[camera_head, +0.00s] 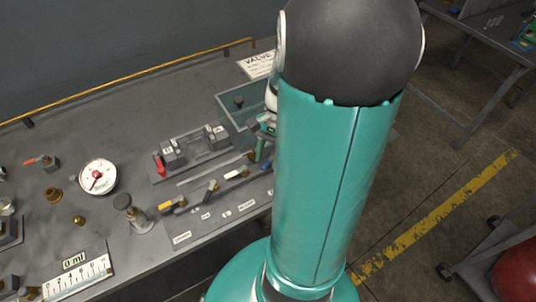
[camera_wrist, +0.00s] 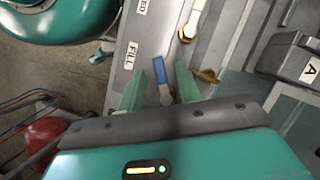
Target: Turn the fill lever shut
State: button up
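The fill lever (camera_wrist: 159,70) has a blue grip and a pale metal end. In the wrist view it lies beside the label FILL (camera_wrist: 130,55) on the grey panel. My gripper (camera_wrist: 160,77) is open, with its two green fingers on either side of the lever. A gap shows between the lever and each finger, so it is not clamped. The inner end of the lever is partly hidden by my gripper body. In the head view my gripper (camera_head: 262,138) is mostly hidden behind my arm.
A white lever (camera_wrist: 195,22) with a brass fitting is close by. In the head view a yellow lever (camera_head: 171,205) belongs to the same row. A grey block with a red lever (camera_head: 159,165), a gauge (camera_head: 97,177) and a clear-walled bin (camera_head: 238,104) stand on the bench.

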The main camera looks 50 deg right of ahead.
jog(key=shift+c, duration=0.2)
grip_shut()
jog(key=shift+m, duration=0.3)
jog(key=m, duration=0.1)
jog(key=w+m+t, duration=0.1)
jog(key=m, duration=0.1)
jog(key=shift+w+d+m+t, duration=0.1)
jog(key=shift+w+m+t, duration=0.15)
jog(key=shift+m+t, duration=0.6)
jog(key=shift+m, duration=0.35)
grip_release()
jog(key=shift+o, duration=0.2)
